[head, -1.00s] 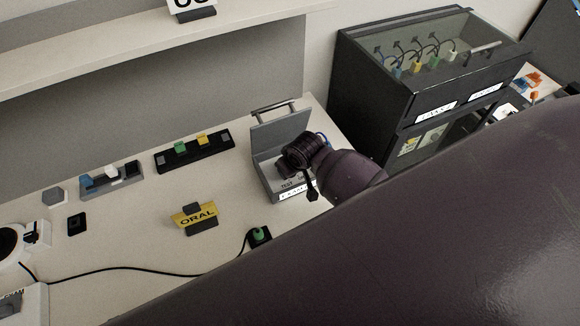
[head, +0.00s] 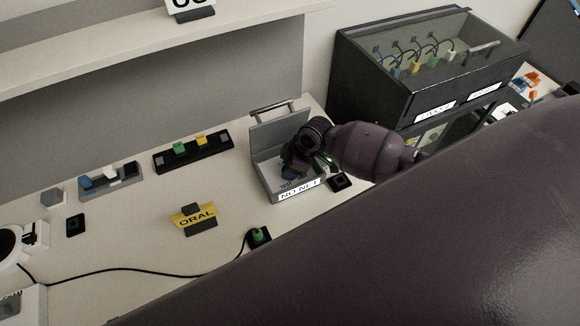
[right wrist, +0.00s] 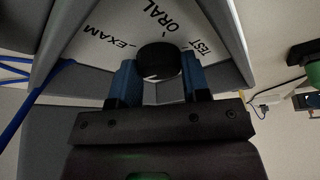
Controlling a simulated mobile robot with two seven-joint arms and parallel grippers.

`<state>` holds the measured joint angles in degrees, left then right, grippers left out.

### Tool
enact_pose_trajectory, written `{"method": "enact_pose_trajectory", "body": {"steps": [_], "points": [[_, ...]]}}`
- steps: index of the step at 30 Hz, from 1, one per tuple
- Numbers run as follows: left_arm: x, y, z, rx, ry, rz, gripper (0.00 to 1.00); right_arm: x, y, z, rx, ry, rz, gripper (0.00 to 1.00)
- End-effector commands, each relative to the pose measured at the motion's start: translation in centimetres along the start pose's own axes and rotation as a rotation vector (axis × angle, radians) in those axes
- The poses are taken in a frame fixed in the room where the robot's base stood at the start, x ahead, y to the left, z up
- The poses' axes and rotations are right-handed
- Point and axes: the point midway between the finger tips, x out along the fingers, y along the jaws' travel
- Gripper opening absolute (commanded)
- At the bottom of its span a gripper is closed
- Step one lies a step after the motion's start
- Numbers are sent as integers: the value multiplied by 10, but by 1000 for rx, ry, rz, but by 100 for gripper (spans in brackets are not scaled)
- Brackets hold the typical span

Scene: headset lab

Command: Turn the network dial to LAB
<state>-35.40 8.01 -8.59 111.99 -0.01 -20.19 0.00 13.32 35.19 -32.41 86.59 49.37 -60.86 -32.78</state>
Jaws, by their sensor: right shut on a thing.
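The network box (head: 279,132) is an open grey case with a raised lid and a NO NET label (head: 299,190) on its front. In the right wrist view, the black round dial (right wrist: 159,62) sits on a white panel (right wrist: 118,22) marked EXAM, ORAL and TEST. No LAB mark shows, and I cannot make out the dial's pointer. My right gripper (right wrist: 158,82) is shut on the dial, with a blue finger on each side. In the head view, my right gripper (head: 291,170) reaches down into the box and hides the dial. My left gripper is not in view.
A yellow ORAL sign (head: 195,216) and a green plug on a black base (head: 258,235) stand left of the box. A dark glass-topped cabinet (head: 400,85) stands close behind my right forearm. The table's middle (head: 130,225) is mostly clear.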

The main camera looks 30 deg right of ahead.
Motion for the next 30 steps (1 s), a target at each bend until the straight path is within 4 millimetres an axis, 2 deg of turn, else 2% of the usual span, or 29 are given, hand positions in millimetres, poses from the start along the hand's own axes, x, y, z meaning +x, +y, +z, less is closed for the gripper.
{"method": "enact_pose_trajectory", "body": {"steps": [10,26,27,30], "points": [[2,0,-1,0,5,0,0,0,1,1,-120,-2,-47,19],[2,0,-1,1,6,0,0,0,1,1,-138,-2,-56,19],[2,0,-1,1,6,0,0,0,1,1,-138,-2,-56,49],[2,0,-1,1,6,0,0,0,1,0,-138,-2,-56,64]]}}
